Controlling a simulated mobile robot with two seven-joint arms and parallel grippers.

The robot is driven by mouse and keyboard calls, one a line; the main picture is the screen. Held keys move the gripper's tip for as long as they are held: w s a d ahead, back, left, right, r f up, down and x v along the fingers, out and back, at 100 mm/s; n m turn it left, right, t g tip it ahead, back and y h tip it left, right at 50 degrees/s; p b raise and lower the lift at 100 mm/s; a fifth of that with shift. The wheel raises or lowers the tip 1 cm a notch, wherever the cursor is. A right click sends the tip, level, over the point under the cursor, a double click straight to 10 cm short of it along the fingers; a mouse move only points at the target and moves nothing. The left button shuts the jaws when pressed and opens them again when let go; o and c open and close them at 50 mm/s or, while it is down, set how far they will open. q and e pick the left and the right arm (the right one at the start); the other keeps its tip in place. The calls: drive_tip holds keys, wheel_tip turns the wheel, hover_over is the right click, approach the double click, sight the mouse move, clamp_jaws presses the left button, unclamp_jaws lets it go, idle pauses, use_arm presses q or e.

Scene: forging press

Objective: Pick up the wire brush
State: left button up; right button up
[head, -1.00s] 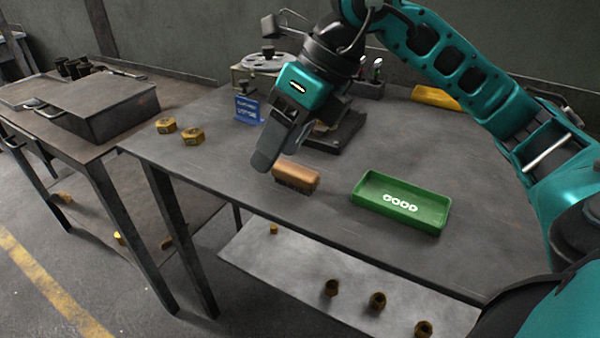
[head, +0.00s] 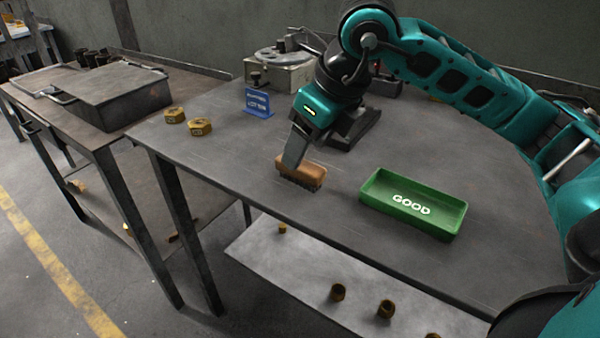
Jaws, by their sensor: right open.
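The wire brush (head: 310,176) has a brown wooden back and dark bristles. It lies bristles down on the grey metal table (head: 230,170), left of the green tray. My right gripper (head: 291,160) reaches down to it from above, with its fingertips at the brush's left part. The fingers overlap the brush's back in the picture. The gripper is open; I cannot tell whether a finger touches the brush. The far finger is mostly hidden. My left gripper is not in view.
A green tray marked GOOD (head: 414,203) stands right of the brush. A grey device (head: 278,72) stands at the back. The table front near the brush is clear.

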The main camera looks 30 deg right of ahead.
drive_tip(key=b+x, duration=0.1)
drive_tip(key=x, duration=0.3)
drive_tip(key=shift+a+f, duration=0.1)
drive_tip(key=shift+f, duration=0.3)
drive_tip(key=c, duration=1.1)
drive_tip(key=shift+r, duration=0.2)
wheel_tip(320, 180, up, 20)
drive_tip(key=p, duration=0.5)
drive_tip(key=shift+f, duration=0.15)
